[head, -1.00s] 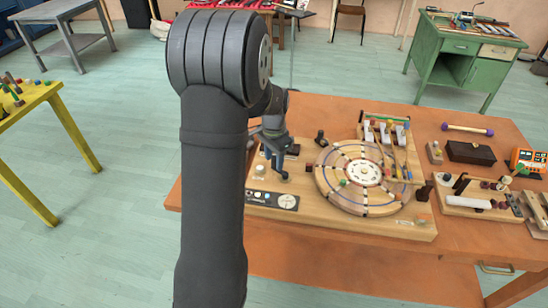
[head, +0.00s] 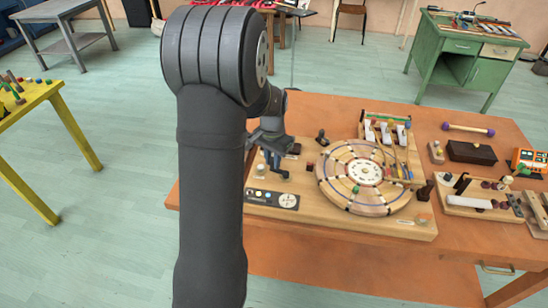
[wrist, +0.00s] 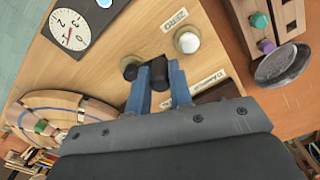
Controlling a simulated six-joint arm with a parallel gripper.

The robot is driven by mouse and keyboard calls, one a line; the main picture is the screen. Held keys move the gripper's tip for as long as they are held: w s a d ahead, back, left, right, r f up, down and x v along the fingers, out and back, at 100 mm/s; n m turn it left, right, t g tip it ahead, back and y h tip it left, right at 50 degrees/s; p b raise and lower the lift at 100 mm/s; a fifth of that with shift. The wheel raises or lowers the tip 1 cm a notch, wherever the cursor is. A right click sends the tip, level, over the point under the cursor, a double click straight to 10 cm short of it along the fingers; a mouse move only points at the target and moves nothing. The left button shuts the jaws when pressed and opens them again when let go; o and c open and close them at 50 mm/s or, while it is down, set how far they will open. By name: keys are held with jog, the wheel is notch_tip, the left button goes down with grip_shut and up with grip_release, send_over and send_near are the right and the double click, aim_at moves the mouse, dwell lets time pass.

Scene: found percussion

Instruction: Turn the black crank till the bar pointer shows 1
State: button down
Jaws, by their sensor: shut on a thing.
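The black crank (wrist: 130,68) stands on the pale wooden board, and my gripper (wrist: 160,78) is shut on its black knob (wrist: 159,72) between two blue fingers. In the head view my gripper (head: 274,160) is at the board's left side, partly hidden by my arm. A small dial (wrist: 72,33) with a white face and printed numbers, 2, 3 and 0 among them, sits on a dark panel; it also shows in the head view (head: 289,200). I cannot tell exactly where its pointer stands. A large round wooden wheel (head: 336,184) lies right of the crank.
A white button (wrist: 187,41) by a ZERO label is close to my fingers. A black post (head: 322,137), a rack with white levers (head: 385,134) and a dark box (head: 470,152) stand around the board. The orange table's front strip is clear.

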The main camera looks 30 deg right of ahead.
jog(key=n, duration=0.2)
jog(key=s+a+n, duration=0.1)
jog(key=n, duration=0.1)
jog(key=shift+s+a, duration=0.15)
jog(key=shift+s+a+n, duration=0.15)
jog(key=shift+s+n, duration=0.2)
jog(key=shift+n, duration=0.7)
jog(key=shift+s+a+n, duration=0.1)
jog(key=shift+s+n, duration=0.25)
jog(key=shift+n, duration=0.7)
jog(key=c, duration=1.3)
grip_release()
jog(key=shift+r, duration=0.1)
notch_tip(320, 180, up, 17)
jog(key=shift+r, duration=0.15)
